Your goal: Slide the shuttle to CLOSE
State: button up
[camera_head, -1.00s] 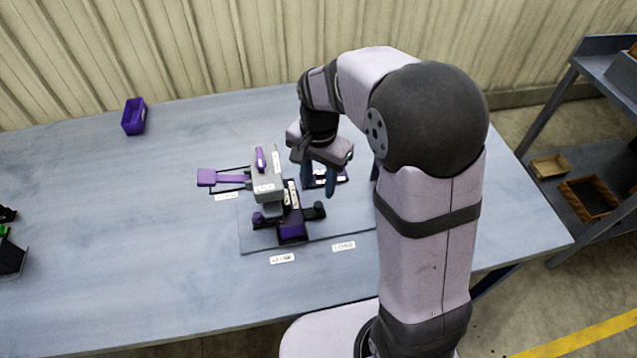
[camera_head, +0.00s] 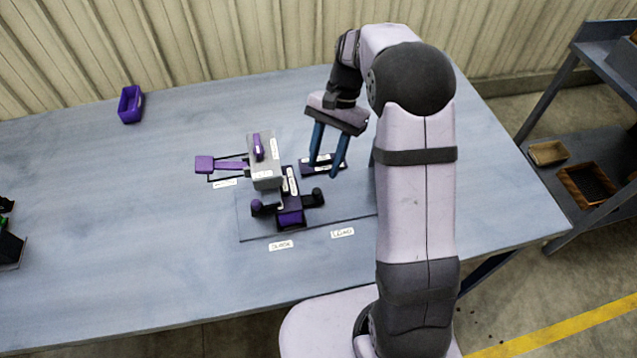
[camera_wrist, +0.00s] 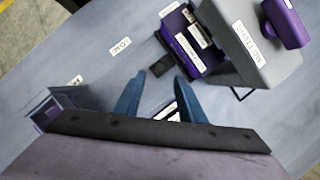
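The grader has a grey housing (camera_head: 264,172) with a purple handle (camera_head: 258,147) on top. In front of it lies a dark crosspiece with a purple block (camera_head: 290,219) and dark knobs (camera_head: 317,196) at its ends; I cannot tell surely which part is the shuttle. A blurred label, probably CLOSE (camera_head: 281,245), lies in front of the block, and another (camera_head: 342,233) lies to its right. My gripper (camera_head: 323,171) is open and empty, right of the housing, with its blue fingers over or beside a small dark labelled pad (camera_head: 330,160). Fingertip clearance is unclear.
A purple arm (camera_head: 205,164) sticks out left of the housing. A purple bin (camera_head: 130,104) stands at the back left, and dark objects (camera_head: 10,248) sit at the left edge. The table (camera_head: 120,220) is clear between them. A shelf (camera_head: 590,150) stands at the right.

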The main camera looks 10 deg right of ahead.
aim_at(317, 191)
jog(key=shift+p+x, duration=1.05)
jog(key=shift+x, duration=2.6)
grip_shut()
